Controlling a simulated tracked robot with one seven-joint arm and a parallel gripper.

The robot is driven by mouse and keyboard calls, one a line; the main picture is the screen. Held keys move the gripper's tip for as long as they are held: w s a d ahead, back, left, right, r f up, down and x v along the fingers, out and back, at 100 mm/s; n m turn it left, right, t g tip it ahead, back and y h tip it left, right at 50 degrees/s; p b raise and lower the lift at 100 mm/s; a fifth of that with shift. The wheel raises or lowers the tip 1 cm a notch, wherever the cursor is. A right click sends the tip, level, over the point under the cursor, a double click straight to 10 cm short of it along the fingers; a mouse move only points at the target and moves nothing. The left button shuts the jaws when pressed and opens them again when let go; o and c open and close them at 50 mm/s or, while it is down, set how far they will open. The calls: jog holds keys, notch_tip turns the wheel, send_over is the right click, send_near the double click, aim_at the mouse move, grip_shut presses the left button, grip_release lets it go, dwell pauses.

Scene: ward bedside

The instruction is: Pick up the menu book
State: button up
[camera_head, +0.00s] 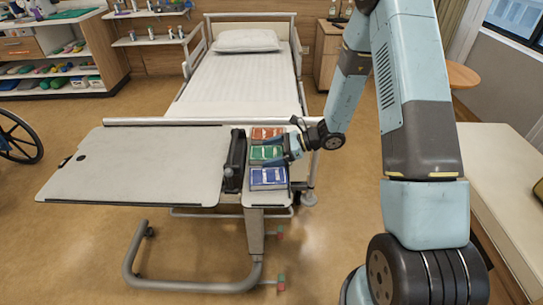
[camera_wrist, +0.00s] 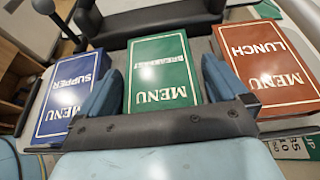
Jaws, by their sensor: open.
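Three menu books lie in a row on the small right-hand section of the overbed table (camera_head: 130,170). The red book (camera_head: 267,133) is farthest in the head view, the green book (camera_head: 262,153) is in the middle, and the blue book (camera_head: 267,178) is nearest. In the wrist view the blue one (camera_wrist: 72,92) reads "MENU SUPPER", the green one (camera_wrist: 162,80) "MENU BREAKFAST" and the red one (camera_wrist: 268,68) "MENU LUNCH". My gripper (camera_wrist: 165,85) is open, its blue fingers showing on either side of the green book. Whether they touch it or sit above it, I cannot tell.
A black bar-like part (camera_head: 235,160) separates the books from the large bare tabletop. A bed (camera_head: 235,85) stands behind the table. A wheelchair wheel (camera_head: 18,138) is at the left edge, and a pale couch (camera_head: 510,180) is at the right.

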jog(key=shift+c, duration=0.5)
jog(key=c, duration=0.9)
jog(key=shift+c, duration=0.2)
